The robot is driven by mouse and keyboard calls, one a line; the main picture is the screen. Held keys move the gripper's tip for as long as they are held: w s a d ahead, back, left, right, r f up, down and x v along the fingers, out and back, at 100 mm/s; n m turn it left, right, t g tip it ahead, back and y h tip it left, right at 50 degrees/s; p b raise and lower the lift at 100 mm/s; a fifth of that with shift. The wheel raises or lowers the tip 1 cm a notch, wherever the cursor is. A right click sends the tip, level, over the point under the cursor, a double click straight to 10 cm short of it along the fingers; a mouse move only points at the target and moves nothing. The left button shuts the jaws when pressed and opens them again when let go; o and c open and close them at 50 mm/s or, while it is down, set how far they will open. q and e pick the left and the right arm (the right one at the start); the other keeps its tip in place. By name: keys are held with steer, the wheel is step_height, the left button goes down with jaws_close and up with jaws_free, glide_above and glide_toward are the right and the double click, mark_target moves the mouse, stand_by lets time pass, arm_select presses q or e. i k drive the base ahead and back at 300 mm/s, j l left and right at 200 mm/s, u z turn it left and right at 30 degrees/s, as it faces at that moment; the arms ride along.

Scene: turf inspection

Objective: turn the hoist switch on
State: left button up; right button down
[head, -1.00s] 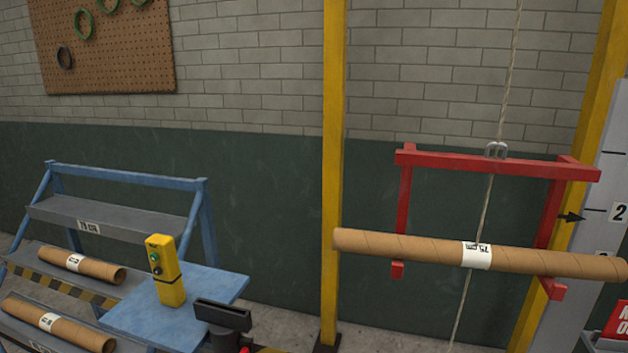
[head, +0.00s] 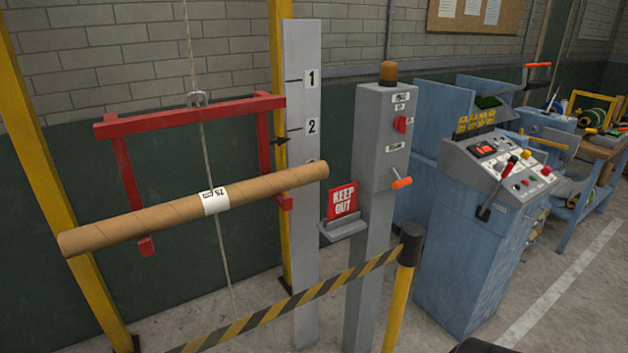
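A grey control post (head: 378,150) stands right of centre with an amber lamp (head: 388,72) on top.
A black-and-yellow barrier tape (head: 310,295) runs to a yellow post (head: 402,290) in front of the control post. A red KEEP OUT sign (head: 342,202) stands by it. A grey numbered scale (head: 300,220) is to the left. A blue console (head: 475,240) with a sloped panel stands right.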

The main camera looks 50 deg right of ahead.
mark_target(400, 123)
steer(key=z, duration=1.9)
